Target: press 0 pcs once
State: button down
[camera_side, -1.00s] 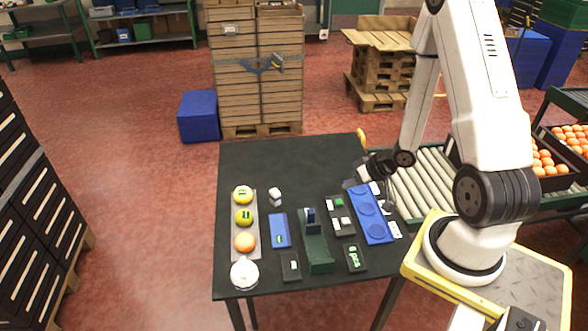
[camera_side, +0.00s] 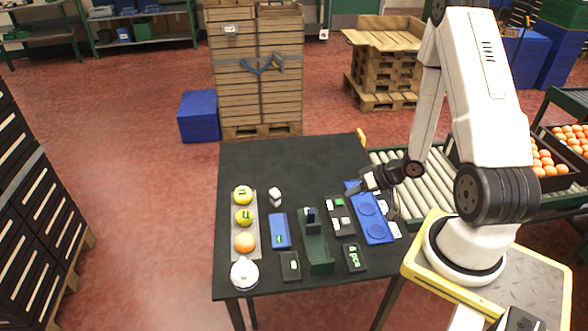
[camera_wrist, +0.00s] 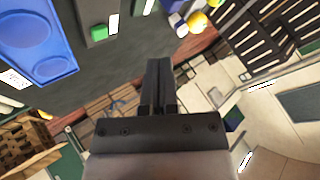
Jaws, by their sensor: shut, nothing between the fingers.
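A dark panel (camera_side: 334,228) on the black table carries a green button (camera_side: 339,202) and several white keys. The panel also shows in the wrist view (camera_wrist: 91,16). A small black display (camera_side: 354,258) with green lettering ending in "pcs" lies in front of it; its first character is too small to read surely. My gripper (camera_side: 350,191) is over the far end of the blue tray, just right of and beyond the panel, apart from the keys. In the wrist view its fingers (camera_wrist: 160,82) are together and empty. Part of the tray is hidden behind it.
The blue tray (camera_side: 385,240) with round recesses lies right of the panel. A green stand (camera_side: 318,252), a blue device (camera_side: 280,230) and a grey tray (camera_side: 236,225) with fruit are to the left. The table's back (camera_side: 285,155) is clear.

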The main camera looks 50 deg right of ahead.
aim_at(342, 220)
jog(key=shift+f, duration=4.1)
jog(key=shift+f, duration=0.95)
jog(key=shift+r, duration=0.15)
dwell(0.4)
jog(key=shift+r, duration=0.8)
jog(key=shift+r, duration=0.1)
jog(key=shift+r, duration=2.4)
